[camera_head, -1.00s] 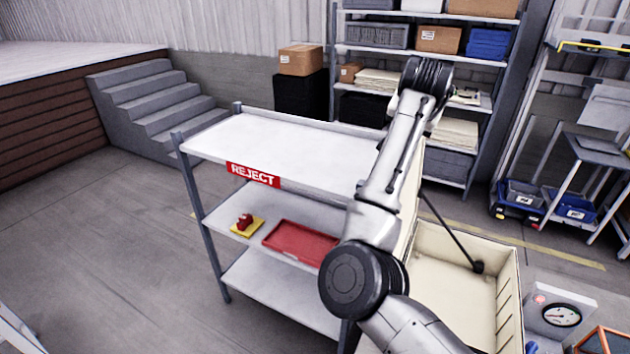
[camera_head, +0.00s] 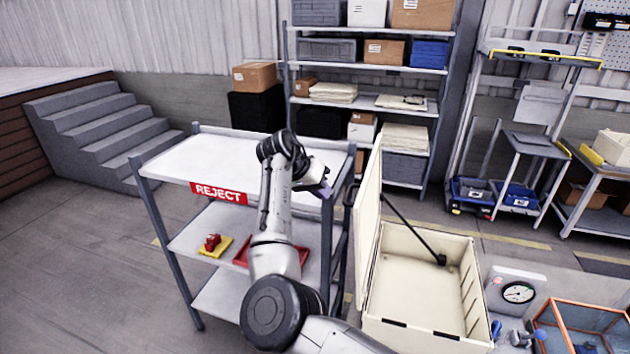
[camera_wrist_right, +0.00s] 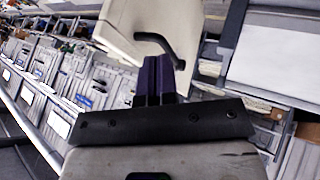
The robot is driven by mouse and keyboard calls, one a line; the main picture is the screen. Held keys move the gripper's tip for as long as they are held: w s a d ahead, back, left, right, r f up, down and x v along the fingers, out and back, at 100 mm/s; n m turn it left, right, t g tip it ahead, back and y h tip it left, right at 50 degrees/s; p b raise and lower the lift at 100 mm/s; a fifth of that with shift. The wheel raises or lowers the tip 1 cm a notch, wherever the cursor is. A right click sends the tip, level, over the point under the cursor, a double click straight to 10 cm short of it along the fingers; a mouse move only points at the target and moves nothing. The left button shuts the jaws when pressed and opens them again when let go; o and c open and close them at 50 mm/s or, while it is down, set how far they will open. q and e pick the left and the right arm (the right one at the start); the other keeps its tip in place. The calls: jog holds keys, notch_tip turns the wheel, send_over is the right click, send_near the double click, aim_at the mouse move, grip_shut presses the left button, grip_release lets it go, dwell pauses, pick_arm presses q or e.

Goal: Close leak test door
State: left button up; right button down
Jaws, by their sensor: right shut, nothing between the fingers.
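The leak test box is a cream open-topped chest (camera_head: 420,305). Its cream door (camera_head: 368,225) stands upright, open, along the chest's left side, with a black strut (camera_head: 410,228) running from it down into the chest. A black handle (camera_head: 350,193) is on the door's outer left face; it also shows in the right wrist view (camera_wrist_right: 155,40), just beyond the fingertips. My right gripper (camera_head: 326,190) is to the left of the door, near the handle and apart from it. Its purple fingers (camera_wrist_right: 160,75) are shut with nothing between them. My left gripper is not in view.
A REJECT shelf cart (camera_head: 168,160) stands close on the left, behind my right arm. A gauge box (camera_head: 515,290) and an orange-framed case (camera_head: 590,320) are to the right of the chest. Storage shelves (camera_head: 375,70) stand behind.

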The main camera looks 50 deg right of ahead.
aim_at(345, 201)
jog(key=s+d+f+p, duration=0.1)
jog(key=s+d, duration=0.1)
jog(key=s+d+f+p, duration=0.1)
jog(key=s+f, duration=0.1)
jog(key=shift+s+d, duration=0.2)
jog(key=shift+d, duration=0.2)
jog(key=shift+s+d, duration=0.1)
jog(key=shift+s, duration=0.15)
